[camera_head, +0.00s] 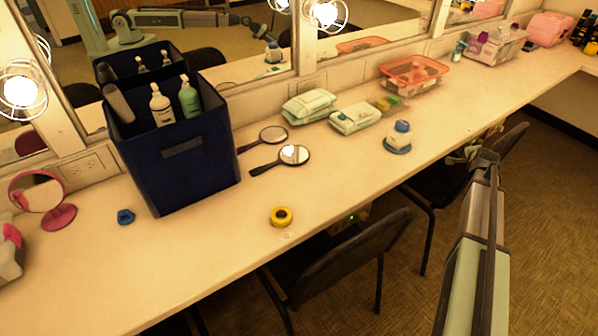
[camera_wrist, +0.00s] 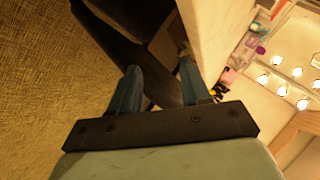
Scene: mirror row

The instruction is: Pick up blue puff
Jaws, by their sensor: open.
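Two blue things could be the puff, and I cannot tell which. A flat blue disc (camera_head: 397,149) lies on the counter right of the middle, with a small white jar with a blue top (camera_head: 402,133) on or just behind it. A small dark-blue round piece (camera_head: 125,216) lies at the left, beside the navy bin. My gripper (camera_head: 472,152) is beyond the counter's front edge, right of the disc and apart from it. In the wrist view its two bluish fingers (camera_wrist: 160,85) are spread with nothing held between them. Neither blue thing clearly shows there.
The navy bin (camera_head: 180,165) holds bottles. Hand mirrors (camera_head: 293,155), a yellow ring (camera_head: 281,216), wipe packs (camera_head: 355,117) and a pink-red tray (camera_head: 414,69) share the counter. Chairs (camera_head: 345,262) stand along its front. The front counter strip is mostly clear.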

